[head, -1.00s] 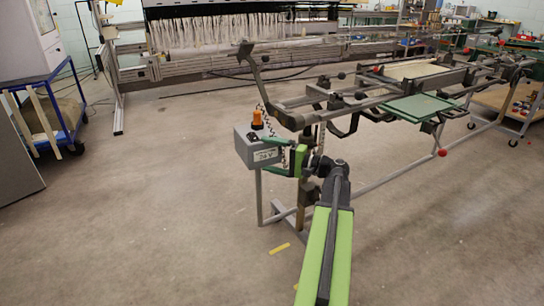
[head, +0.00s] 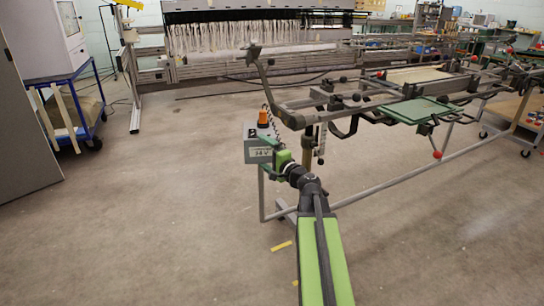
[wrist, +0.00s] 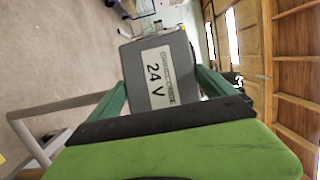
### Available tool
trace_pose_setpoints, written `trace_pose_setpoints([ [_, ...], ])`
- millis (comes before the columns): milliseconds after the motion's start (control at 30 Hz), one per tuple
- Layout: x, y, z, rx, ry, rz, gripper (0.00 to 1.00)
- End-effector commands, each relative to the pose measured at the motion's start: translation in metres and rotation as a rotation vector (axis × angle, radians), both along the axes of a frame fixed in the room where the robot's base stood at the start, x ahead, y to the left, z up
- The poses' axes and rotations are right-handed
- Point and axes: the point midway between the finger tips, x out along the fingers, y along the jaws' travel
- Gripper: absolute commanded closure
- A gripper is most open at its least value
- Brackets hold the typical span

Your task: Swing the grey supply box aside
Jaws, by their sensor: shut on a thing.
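The grey supply box (head: 253,131) with a 24 V label sits at the top of a thin grey post, left of the long frame. In the wrist view the box (wrist: 159,62) is straight ahead, its labelled face towards me. My gripper (head: 266,151) is at the near side of the box. In the wrist view its green fingers lie along both sides of the box, and my gripper (wrist: 163,85) is shut on it. The fingertips are partly hidden behind the box. An orange knob (head: 263,117) stands on top, beside a dark coiled cable (head: 271,122).
The long metal frame (head: 340,101) with a green panel (head: 418,110) stands to the right and overhangs close to the box. A blue cart (head: 91,130) is at the far left. A loom (head: 250,45) stands behind. The floor left of the box is clear.

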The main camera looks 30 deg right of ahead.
Motion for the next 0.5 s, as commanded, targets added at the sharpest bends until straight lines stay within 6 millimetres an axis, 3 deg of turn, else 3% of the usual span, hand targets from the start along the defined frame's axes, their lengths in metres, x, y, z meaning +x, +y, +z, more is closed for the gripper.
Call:
trace_pose_setpoints([
  [500, 0.007, 0.028, -0.001, 0.0, 0.002, 0.037, 0.78],
])
